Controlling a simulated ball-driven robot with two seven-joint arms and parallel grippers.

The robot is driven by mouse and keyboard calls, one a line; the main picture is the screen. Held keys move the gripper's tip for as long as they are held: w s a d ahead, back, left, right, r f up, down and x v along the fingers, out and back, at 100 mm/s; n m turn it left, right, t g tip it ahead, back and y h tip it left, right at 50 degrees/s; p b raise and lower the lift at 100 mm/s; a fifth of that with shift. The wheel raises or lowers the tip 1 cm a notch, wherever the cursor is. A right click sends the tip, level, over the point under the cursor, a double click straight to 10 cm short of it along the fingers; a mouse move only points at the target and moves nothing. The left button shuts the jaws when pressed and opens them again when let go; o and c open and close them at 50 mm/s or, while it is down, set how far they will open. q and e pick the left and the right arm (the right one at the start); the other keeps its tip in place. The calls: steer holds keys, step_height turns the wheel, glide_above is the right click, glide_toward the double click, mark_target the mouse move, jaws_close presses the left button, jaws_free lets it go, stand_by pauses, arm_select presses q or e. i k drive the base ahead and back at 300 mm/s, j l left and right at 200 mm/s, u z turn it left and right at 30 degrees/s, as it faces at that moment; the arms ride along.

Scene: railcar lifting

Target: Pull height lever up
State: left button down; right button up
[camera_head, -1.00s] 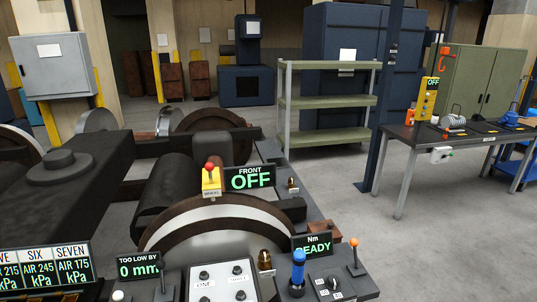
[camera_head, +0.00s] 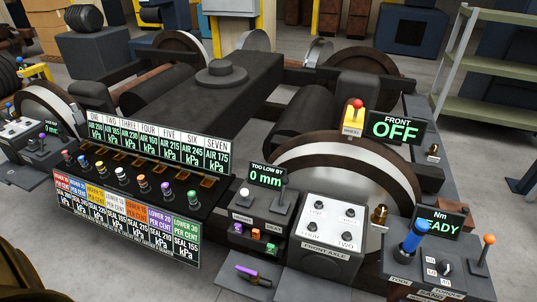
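A dark control box (camera_head: 262,215) stands in the middle below a "TOO LOW BY 0 mm" display (camera_head: 267,176). A lever with a white knob (camera_head: 244,192) stands upright at the left of its top. A second, dark lever (camera_head: 283,194) stands at the right of the same top. The small labels below the levers are too small to read, so I cannot tell which one is the height lever. Neither of my grippers shows in this view.
The bank of coloured knobs (camera_head: 141,183) is left of the box. The front axle panel (camera_head: 331,226) is right of it, then a blue-handled tool (camera_head: 413,236) and an orange-knobbed lever (camera_head: 488,240). A purple-handled tool (camera_head: 247,272) lies in front. A shelf (camera_head: 500,65) stands far right.

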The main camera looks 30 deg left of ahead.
mark_target(244, 192)
steer(key=u, duration=1.15)
